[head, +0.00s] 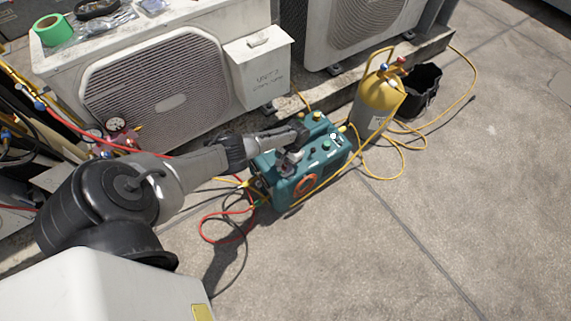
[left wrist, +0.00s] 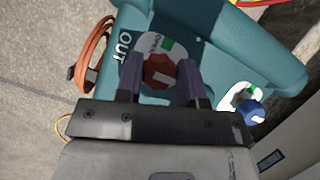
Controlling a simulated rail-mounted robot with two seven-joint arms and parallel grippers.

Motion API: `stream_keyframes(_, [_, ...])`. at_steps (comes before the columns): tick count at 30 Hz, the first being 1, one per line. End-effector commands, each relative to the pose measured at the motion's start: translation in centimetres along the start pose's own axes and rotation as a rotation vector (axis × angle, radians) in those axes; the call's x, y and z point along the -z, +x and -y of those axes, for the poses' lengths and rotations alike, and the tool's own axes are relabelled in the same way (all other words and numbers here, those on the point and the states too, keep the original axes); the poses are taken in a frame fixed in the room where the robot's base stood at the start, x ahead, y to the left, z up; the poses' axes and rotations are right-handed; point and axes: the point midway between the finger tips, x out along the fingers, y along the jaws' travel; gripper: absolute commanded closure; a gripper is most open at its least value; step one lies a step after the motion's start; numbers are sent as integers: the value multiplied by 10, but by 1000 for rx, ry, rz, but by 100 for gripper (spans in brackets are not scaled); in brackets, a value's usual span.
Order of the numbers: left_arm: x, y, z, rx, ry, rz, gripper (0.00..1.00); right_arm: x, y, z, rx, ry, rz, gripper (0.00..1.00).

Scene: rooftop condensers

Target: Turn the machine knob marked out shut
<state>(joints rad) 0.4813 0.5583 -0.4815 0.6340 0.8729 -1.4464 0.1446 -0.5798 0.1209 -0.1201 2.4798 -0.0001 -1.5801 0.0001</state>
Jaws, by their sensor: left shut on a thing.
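The teal machine (head: 335,160) sits on the concrete in the head view, and its top panel (left wrist: 215,35) fills much of the left wrist view. A dark red knob (left wrist: 159,73) with a pale pointer stripe sits on a round white plate with a green patch, beside the white word OUT (left wrist: 124,46). My left gripper (head: 290,157) reaches down onto the machine. In the left wrist view its two fingers (left wrist: 160,82) stand on either side of the red knob, shut on it. In the head view the arm hides this knob. My right gripper is not in view.
A blue knob (left wrist: 254,113) sits on another white plate beside the gripper. A yellow cylinder (head: 378,103), black bucket (head: 424,88) and yellow hose (head: 410,146) lie beyond the machine. Red hoses (head: 222,241) lie on its near side. Condensers (head: 155,85) stand behind; open concrete is at right.

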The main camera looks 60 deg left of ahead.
Motion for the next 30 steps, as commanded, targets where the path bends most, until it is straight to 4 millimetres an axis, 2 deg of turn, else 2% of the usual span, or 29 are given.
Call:
stream_keyframes(17, [0, 0, 0, 8, 23, -2, 89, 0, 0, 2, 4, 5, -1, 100])
stream_keyframes(18, [0, 0, 0, 8, 23, -2, 61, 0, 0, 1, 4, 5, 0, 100])
stream_keyframes(25, [0, 0, 0, 9, 22, -2, 40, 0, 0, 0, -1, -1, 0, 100])
stream_keyframes(30, [0, 0, 0, 9, 22, -1, 40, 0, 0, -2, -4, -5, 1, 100])
